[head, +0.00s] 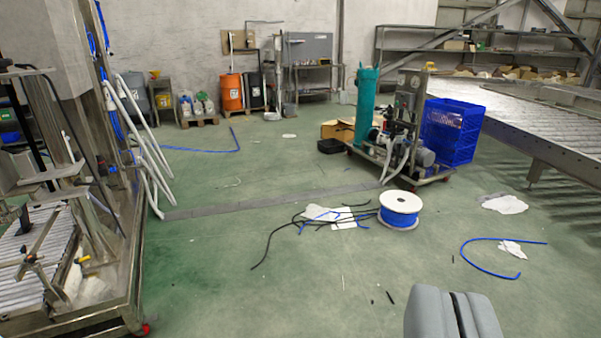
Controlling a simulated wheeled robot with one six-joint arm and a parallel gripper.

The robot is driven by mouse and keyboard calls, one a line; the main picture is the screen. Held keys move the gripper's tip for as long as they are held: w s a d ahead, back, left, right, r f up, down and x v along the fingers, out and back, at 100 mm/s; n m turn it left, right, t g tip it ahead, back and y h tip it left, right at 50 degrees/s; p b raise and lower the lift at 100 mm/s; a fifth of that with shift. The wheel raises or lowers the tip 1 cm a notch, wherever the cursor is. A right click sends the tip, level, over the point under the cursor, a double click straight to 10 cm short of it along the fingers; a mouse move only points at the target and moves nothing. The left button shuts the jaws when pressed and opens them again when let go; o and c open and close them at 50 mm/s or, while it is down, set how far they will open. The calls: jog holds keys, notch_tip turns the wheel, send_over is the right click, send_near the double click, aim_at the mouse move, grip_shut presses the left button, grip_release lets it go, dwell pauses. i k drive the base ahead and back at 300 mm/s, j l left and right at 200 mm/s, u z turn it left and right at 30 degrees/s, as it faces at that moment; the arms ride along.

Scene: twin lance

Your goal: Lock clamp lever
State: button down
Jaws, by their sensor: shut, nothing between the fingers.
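My gripper (456,298) shows at the bottom right edge as two grey fingers side by side with a thin dark line between them. It is shut and empty, over open floor. A metal machine frame (130,270) stands at the left. A clamp-like rod assembly (34,258) sits low on it beside a roller bed (25,285), with a small yellow-tipped part (83,260) nearby. I cannot tell whether any of these is the clamp lever or how a lever stands. My gripper is far to the right of that frame.
A blue-wound cable reel (400,212) and loose black cables (285,233) lie on the floor mid-view. Behind is a cart with a teal cylinder (366,105) and a blue crate (450,130). A roller conveyor (540,125) runs at the right. Green floor between is mostly clear.

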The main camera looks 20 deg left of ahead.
aim_at(89, 184)
jog(key=i+j+u, duration=0.3)
jog(key=i+u, duration=0.55)
jog(key=i, duration=0.2)
jog(key=i+u, duration=0.45)
jog(key=i+j+z, duration=0.15)
jog(key=i+j, duration=0.15)
jog(key=i, duration=0.2)
jog(key=i+j+z, duration=0.15)
jog(key=i+j, duration=0.2)
jog(key=i, duration=0.15)
